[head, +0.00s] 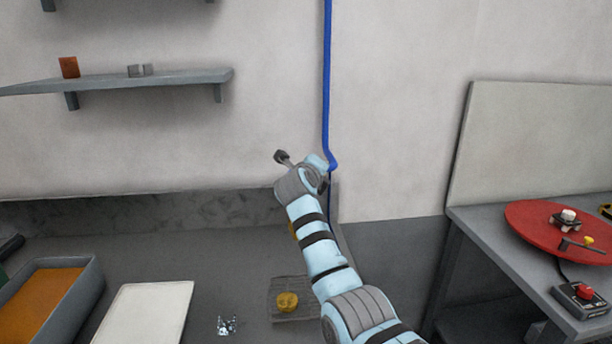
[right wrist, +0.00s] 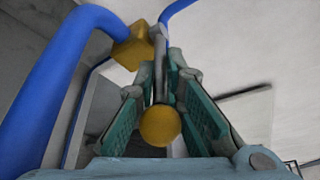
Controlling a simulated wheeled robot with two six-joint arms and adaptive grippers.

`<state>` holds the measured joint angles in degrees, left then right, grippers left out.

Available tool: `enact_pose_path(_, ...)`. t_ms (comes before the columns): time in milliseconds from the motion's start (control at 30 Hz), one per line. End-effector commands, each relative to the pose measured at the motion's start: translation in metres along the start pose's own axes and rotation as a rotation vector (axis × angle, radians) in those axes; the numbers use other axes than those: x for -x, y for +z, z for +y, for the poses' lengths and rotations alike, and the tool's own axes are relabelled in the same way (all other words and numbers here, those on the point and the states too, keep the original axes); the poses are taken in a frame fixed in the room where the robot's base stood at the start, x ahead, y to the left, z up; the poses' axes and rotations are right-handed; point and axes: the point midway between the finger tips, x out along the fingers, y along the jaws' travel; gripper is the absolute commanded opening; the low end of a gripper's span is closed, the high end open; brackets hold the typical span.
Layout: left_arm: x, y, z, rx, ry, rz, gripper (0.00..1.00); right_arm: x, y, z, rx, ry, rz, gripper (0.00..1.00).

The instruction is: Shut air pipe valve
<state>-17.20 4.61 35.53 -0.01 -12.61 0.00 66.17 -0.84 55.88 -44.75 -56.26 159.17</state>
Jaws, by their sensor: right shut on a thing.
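The blue air pipe (head: 327,85) runs down the wall behind my right arm. In the right wrist view the blue pipe (right wrist: 62,75) bends around a yellow valve body (right wrist: 133,47). A grey valve handle with a round yellow end (right wrist: 158,126) lies between the teal-padded fingers of my right gripper (right wrist: 163,82), which is shut on it. In the head view my own wrist hides the valve and the right fingertips. My left gripper is in neither view.
A grey shelf (head: 190,78) is at upper left. On the bench are an orange-filled tray (head: 91,283), a white board (head: 145,312), shiny bits (head: 227,326) and a yellow piece (head: 288,302). A table with a red disc (head: 530,220) stands right.

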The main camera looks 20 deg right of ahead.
Motion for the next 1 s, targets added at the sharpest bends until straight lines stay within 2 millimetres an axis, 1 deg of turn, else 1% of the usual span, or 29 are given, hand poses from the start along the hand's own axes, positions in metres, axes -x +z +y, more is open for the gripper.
enact_pose_path(33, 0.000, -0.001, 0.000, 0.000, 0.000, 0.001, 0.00, -0.001, -0.003, 0.002, 0.002, 0.003, 0.009, 0.00)
enact_pose_path(300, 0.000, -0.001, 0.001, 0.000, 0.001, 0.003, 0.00, -0.001, -0.003, 0.002, 0.003, 0.004, 0.011, 0.00)
enact_pose_path(333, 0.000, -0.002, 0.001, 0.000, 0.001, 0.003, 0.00, -0.001, -0.003, 0.002, 0.003, 0.004, 0.011, 0.11)
enact_pose_path(433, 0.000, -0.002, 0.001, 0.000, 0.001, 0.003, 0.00, -0.001, -0.002, 0.002, 0.003, 0.004, 0.009, 0.27)
enact_pose_path(467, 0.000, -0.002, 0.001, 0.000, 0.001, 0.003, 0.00, -0.001, -0.002, 0.002, 0.003, 0.004, 0.008, 0.30)
enact_pose_path(800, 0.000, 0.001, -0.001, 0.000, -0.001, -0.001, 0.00, 0.003, 0.000, 0.002, 0.003, 0.003, 0.003, 0.30)
enact_pose_path(867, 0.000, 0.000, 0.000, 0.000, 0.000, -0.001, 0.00, 0.008, 0.001, 0.002, 0.002, 0.002, 0.003, 0.30)
enact_pose_path(933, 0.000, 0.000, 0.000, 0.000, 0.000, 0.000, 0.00, 0.020, 0.001, 0.002, 0.000, 0.002, 0.001, 0.30)
enact_pose_path(967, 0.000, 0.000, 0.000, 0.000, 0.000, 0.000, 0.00, 0.026, 0.001, 0.002, -0.001, 0.003, 0.000, 0.30)
enact_pose_path(1000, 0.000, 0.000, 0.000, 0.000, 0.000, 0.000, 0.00, 0.037, 0.001, 0.002, -0.001, 0.002, -0.001, 0.30)
